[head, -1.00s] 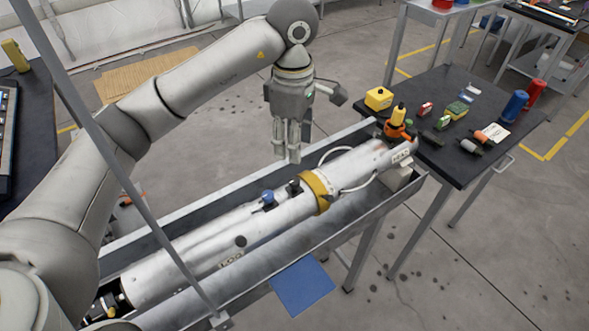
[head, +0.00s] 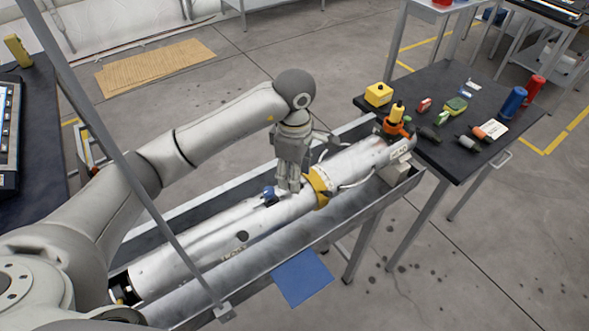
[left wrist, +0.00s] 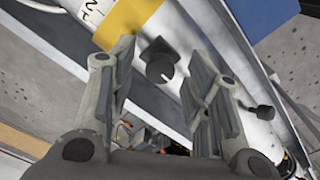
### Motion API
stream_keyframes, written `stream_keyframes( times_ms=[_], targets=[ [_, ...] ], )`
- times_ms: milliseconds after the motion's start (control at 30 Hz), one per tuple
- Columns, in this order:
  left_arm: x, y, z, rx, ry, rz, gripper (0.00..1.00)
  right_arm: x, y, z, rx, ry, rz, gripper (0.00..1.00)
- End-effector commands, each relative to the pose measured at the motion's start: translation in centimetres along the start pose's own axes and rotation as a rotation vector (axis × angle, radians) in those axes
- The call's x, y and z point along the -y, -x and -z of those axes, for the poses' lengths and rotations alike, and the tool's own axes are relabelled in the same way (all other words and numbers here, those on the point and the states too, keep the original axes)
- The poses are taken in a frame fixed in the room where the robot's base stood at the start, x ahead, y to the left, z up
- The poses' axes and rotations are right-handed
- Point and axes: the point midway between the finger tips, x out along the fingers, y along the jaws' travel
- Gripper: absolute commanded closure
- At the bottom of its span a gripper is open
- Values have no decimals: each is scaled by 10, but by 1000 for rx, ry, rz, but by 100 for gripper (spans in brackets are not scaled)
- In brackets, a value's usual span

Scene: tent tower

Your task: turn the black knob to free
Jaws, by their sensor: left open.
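The black knob (left wrist: 160,70) shows in the left wrist view, a round dial with a pale mark on a black square base. It sits on the silver cylinder (head: 190,250), close to the yellow band (head: 319,187). My left gripper (head: 289,188) is open above it; in the left wrist view its fingers (left wrist: 160,62) stand on either side of the knob, with a visible gap to each side. I cannot tell how far the tips are above the cylinder. In the head view the gripper hides the knob. My right gripper is not in view.
The cylinder lies in a grey metal trough (head: 300,245) with raised walls. A dark table (head: 470,155) with small coloured items stands at the right. A blue panel (head: 302,278) is at the front.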

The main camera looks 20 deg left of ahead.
Motion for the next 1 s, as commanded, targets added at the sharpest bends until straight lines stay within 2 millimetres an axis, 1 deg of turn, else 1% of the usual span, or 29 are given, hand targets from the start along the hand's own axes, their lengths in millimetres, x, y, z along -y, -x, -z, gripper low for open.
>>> stream_keyframes(
  times_ms=[167, 267, 500, 533, 767, 1000],
  targets=[
    [0, 0, 0, 0, 0, 0, 55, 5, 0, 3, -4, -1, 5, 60],
    [0, 0, 0, 0, 0, 0, 67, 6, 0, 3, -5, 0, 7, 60],
    [0, 0, 0, 0, 0, 0, 97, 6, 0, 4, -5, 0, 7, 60],
    [0, 0, 0, 0, 0, 0, 100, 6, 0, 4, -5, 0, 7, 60],
    [0, 0, 0, -1, 18, -1, 100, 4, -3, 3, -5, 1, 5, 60],
    [0, -2, 0, -2, 119, -2, 100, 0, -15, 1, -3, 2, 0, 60]
  ],
)
